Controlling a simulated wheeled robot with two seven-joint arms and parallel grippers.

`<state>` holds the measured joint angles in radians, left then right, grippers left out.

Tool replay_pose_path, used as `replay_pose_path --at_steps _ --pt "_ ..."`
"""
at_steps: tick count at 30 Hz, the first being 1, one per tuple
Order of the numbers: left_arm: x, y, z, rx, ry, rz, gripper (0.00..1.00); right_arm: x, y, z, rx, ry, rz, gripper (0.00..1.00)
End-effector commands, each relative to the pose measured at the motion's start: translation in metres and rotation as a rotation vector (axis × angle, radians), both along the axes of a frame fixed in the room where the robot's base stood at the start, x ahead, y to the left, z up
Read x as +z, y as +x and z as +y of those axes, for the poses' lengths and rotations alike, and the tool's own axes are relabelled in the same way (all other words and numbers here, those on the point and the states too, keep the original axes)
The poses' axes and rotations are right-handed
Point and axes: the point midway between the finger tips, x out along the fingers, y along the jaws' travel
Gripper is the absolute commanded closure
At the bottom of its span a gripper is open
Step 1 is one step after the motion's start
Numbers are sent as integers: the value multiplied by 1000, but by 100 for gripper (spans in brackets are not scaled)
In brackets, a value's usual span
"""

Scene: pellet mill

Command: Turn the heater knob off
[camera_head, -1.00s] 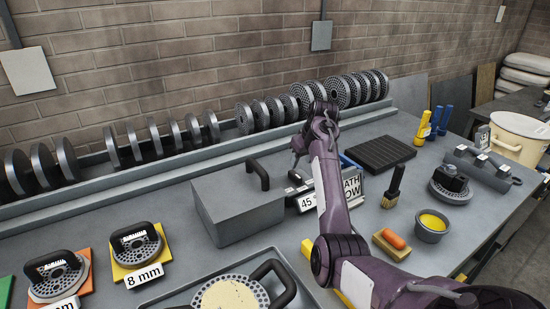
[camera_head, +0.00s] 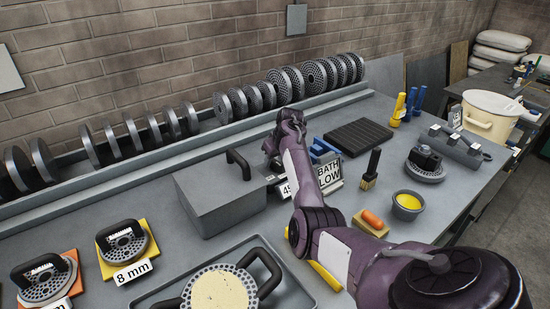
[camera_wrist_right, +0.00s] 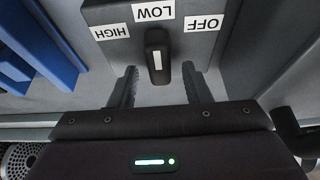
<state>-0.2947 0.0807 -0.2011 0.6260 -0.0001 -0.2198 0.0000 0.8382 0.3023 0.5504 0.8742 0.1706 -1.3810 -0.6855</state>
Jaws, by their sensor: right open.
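The heater knob (camera_wrist_right: 157,55) is a dark bar with a white mark, on a grey control box (camera_wrist_right: 203,47) in the right wrist view. Its mark lines up with the LOW label (camera_wrist_right: 153,11); the HIGH label (camera_wrist_right: 110,32) and the OFF label (camera_wrist_right: 203,24) flank it. My right gripper (camera_wrist_right: 159,84) is open, with one finger on each side of the knob's near end and gaps visible. In the head view the right gripper (camera_head: 272,160) is beside the BATH LOW sign (camera_head: 329,174), and the knob is hidden. My left gripper is out of view.
A grey box with a black handle (camera_head: 222,195) stands left of my right gripper. A black ribbed mat (camera_head: 358,137) and a brush (camera_head: 370,168) lie right of it. A tray with a perforated die (camera_head: 220,290) is in front. Discs stand in the rack behind.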

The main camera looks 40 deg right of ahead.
Motion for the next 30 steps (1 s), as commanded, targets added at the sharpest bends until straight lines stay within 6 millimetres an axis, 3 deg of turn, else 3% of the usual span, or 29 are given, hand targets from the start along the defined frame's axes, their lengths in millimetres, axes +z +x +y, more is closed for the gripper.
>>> replay_pose_path --at_steps 2,12,22,30 --pt "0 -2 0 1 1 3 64 0 0 0 0 0 0 58" --pt "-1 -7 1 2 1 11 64 0 0 0 0 0 0 100" --pt "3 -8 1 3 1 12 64 2 0 0 -48 -2 0 100" --pt "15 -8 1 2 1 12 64 3 0 0 -224 -2 1 100"
